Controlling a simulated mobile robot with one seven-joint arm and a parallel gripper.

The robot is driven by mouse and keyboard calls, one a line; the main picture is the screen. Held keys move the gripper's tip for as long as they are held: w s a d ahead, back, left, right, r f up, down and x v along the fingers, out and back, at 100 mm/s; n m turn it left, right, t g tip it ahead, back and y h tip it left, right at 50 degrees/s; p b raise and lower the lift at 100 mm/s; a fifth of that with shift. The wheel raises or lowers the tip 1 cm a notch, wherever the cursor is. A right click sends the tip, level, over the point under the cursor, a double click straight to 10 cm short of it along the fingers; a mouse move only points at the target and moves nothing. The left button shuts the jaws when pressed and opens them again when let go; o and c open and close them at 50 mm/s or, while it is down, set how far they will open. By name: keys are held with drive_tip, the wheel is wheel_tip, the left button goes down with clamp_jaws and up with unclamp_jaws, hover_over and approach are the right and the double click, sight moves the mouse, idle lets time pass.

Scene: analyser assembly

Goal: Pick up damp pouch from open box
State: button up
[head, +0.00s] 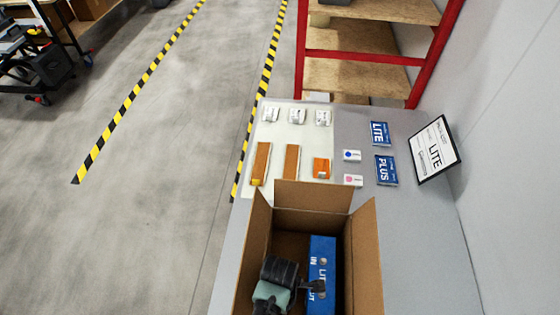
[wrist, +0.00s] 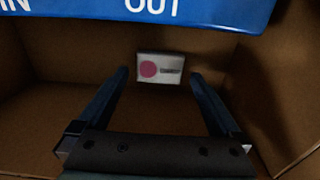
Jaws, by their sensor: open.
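The open cardboard box (head: 298,194) stands at the near end of the table with its flaps spread. In the wrist view a small white pouch (wrist: 152,69) with a pink dot lies inside the box, against or near the brown cardboard; its print is too small to read. My gripper (wrist: 159,76) is open, its two fingers pointing toward the pouch, which shows between the fingertips. I cannot tell whether the fingers reach around it. In the head view my gripper (head: 312,286) is down inside the box and the pouch in there is hidden.
A blue unit marked LITE (head: 321,255) stands in the box beside my gripper. On the table lie a pink-dot pouch (head: 353,180), a blue-dot pouch (head: 351,156), an orange part (head: 321,168) and a PLUS card (head: 386,170). A LITE sign (head: 434,150) leans at the right.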

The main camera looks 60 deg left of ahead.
drive_tip(key=shift+f, duration=1.25)
drive_tip(key=c, duration=1.2)
drive_tip(key=shift+o, duration=0.2)
drive_tip(key=shift+r, duration=0.1)
